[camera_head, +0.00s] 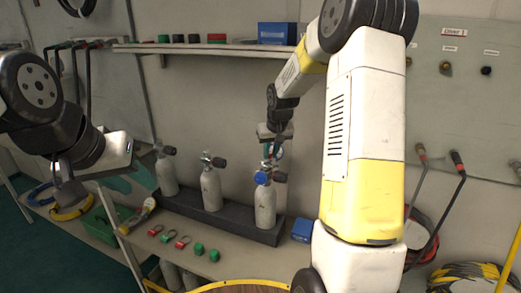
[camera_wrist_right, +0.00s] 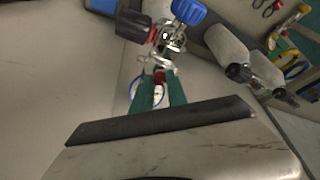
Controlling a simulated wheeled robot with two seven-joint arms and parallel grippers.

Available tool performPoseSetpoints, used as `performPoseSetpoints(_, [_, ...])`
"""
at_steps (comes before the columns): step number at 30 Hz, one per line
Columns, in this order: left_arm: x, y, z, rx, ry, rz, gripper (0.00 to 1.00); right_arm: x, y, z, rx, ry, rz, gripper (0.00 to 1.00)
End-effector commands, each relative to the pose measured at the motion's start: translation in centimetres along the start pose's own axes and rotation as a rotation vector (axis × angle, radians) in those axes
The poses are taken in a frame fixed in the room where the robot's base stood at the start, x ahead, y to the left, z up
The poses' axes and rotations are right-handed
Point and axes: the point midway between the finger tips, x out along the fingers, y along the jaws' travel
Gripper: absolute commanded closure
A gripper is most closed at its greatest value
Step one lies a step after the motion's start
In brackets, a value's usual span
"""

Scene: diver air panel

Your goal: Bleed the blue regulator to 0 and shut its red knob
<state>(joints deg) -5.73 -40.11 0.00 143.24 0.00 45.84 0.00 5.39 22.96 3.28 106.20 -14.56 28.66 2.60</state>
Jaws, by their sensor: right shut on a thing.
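The right-hand grey cylinder (camera_head: 265,208) stands upright in the dark rack. At its top is the regulator with a round blue knob (camera_head: 262,178), which also shows in the right wrist view (camera_wrist_right: 189,10). A dark valve knob with a red collar (camera_wrist_right: 134,25) sticks out beside it. My right gripper (camera_head: 272,148) is above this cylinder. In the wrist view its green fingers (camera_wrist_right: 158,92) are shut on a small red knob (camera_wrist_right: 159,76). A white gauge face shows partly between the fingers; its reading is hidden.
Two more cylinders (camera_head: 211,188) stand in the rack (camera_head: 190,209). Red and green caps (camera_head: 183,242) lie on the bench front. A blue box (camera_head: 302,230) is right of the rack. A shelf (camera_head: 215,49) runs above. Hoses hang at the right.

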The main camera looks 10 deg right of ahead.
Motion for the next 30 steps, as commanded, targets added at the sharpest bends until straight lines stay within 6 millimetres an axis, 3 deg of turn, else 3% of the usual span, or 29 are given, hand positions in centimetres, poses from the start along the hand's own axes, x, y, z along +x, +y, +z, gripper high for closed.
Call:
performPoseSetpoints(15, [0.0, 0.0, 0.0, 0.0, 0.0, 0.0, 0.64, 0.11, 0.46, 0.07, -0.329, -0.004, -0.137, 1.0])
performPoseSetpoints(30, [0.0, 0.0, 0.0, 0.0, 0.0, 0.0, 0.64, 0.13, 0.4, 0.09, -0.405, -0.006, -0.167, 1.0])
